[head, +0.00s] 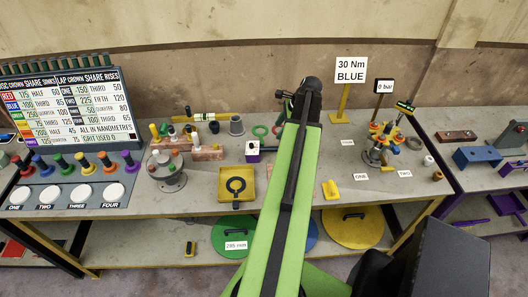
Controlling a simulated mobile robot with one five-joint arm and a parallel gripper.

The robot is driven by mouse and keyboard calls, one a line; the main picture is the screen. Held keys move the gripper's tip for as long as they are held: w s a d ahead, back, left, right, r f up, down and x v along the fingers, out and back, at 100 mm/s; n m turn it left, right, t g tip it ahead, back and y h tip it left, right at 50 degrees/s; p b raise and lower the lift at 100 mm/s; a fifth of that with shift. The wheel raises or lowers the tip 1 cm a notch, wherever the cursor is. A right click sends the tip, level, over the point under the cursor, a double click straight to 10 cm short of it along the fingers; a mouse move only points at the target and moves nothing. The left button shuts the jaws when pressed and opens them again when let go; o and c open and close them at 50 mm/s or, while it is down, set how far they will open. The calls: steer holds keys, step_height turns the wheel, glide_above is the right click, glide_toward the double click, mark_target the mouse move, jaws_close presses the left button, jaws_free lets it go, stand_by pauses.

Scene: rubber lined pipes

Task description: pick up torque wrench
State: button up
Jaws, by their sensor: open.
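I cannot pick out the torque wrench with certainty. A long yellow bar with dark parts (190,117) lies at the back of the grey bench, left of my arm, and its kind is too small to tell. A short green and yellow piece with dark ends (404,106) sits tilted above the flange fixture (378,150) on the right. My green arm reaches over the middle of the bench and hides part of it. My gripper (284,95) is at its far end, small and dark, open, with nothing visible in it.
A yellow tray with a dark ring (237,184), a round metal fixture (166,172) and a grey cup (236,125) stand left of my arm. A yellow block (331,190) lies right of it. A "30 Nm BLUE" sign (350,72) stands behind.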

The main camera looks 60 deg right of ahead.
steer(key=s, duration=0.1)
steer(key=b, duration=1.1)
glide_toward(266, 148)
steer(key=shift+m, duration=0.3)
steer(key=x, duration=0.4)
steer(key=shift+s+f, duration=0.2)
steer(key=shift+f, duration=0.3)
steer(key=shift+w+f, duration=0.15)
steer(key=b+x, duration=0.5)
steer(key=shift+w, duration=0.35)
jaws_close()
